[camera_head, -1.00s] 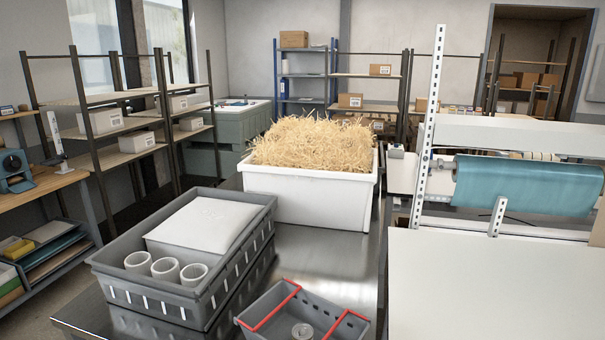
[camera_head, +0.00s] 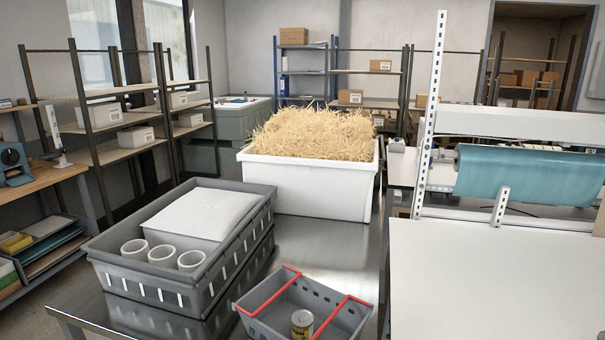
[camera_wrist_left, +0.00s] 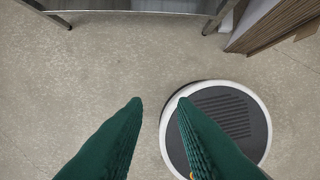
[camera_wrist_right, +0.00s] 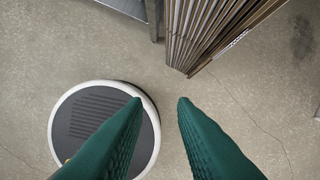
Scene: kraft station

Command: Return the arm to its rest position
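My left gripper (camera_wrist_left: 158,100) shows in the left wrist view as two green ridged fingers with a gap between the tips. It is open and empty, above bare floor and beside my round base. My right gripper (camera_wrist_right: 160,99) shows in the right wrist view, also with its green fingers apart and nothing between them. Neither arm shows in the head view.
A metal table (camera_head: 310,248) holds a grey crate (camera_head: 257,226) with white cups and a white packet, a white bin (camera_head: 310,190) of straw, and a grey tote (camera_head: 270,316) with a can (camera_head: 302,324). Flat brown boards (camera_wrist_right: 205,35) stand near my right gripper.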

